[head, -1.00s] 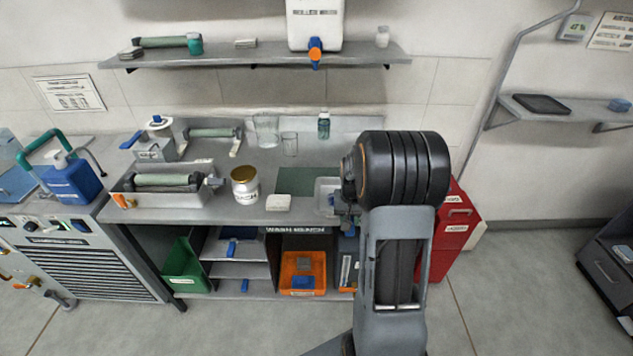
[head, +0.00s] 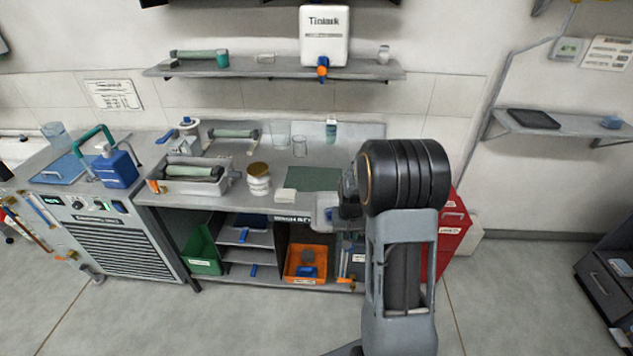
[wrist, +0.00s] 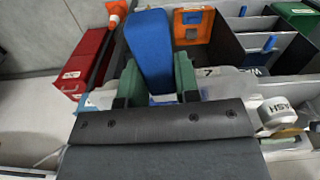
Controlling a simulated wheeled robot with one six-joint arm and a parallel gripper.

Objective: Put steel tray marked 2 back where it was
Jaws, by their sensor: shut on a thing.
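My gripper (wrist: 157,82) is shut on a blue block-like part (wrist: 150,45) in the wrist view, between its two green pads. I cannot tell whether this is the handle of steel tray 2; no number shows on it. In the head view my gripper (head: 349,203) is at the bench's right front edge, partly hidden by my arm, and what it holds is not clear there. The grey rack (head: 234,254) under the bench holds grey trays with blue handles (head: 243,235). They also show at upper right in the wrist view (wrist: 270,44).
An orange bin (head: 291,274) and a green bin (head: 205,262) flank the rack. A clear tray (head: 322,212) lies at the bench edge by my gripper. A red cabinet (head: 452,240) stands to the right. A white jar (head: 258,184) stands on the bench. The floor in front is clear.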

